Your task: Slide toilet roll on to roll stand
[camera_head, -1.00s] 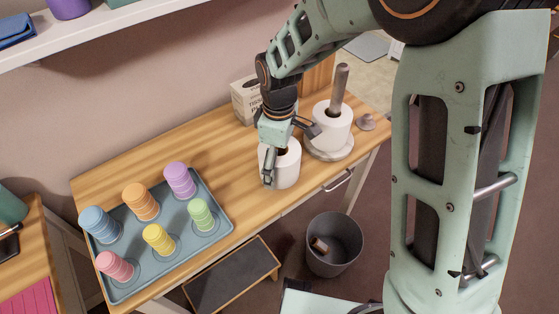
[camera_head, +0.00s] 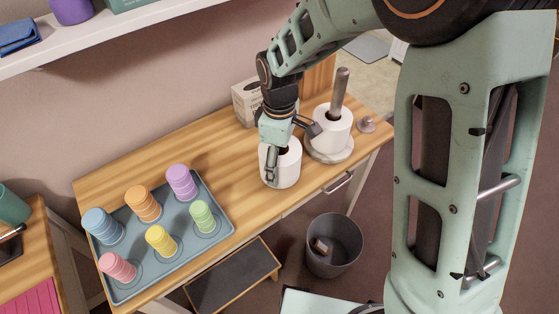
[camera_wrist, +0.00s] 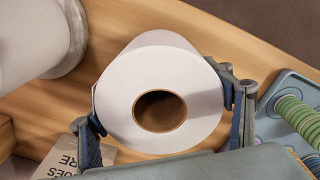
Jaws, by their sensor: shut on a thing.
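A white toilet roll (camera_head: 286,170) is upright at the table's front edge, with no clear gap beneath it. My gripper (camera_head: 287,150) reaches down from above and is shut on this roll, one finger on each side. The wrist view shows the roll (camera_wrist: 200,105) end-on with its brown core hole facing the camera. The roll stand has a round pale base (camera_head: 330,154) and a tall grey-brown post (camera_head: 341,88). Another white roll (camera_head: 332,135) is on the stand around the post. The stand is just right of and behind the gripped roll.
A blue-grey tray (camera_head: 160,262) with several coloured stacks on pegs is to the left. A small knob-like piece (camera_head: 366,124) lies right of the stand. A cardboard box (camera_head: 245,103) stands behind my gripper. A grey bin (camera_head: 333,246) is on the floor.

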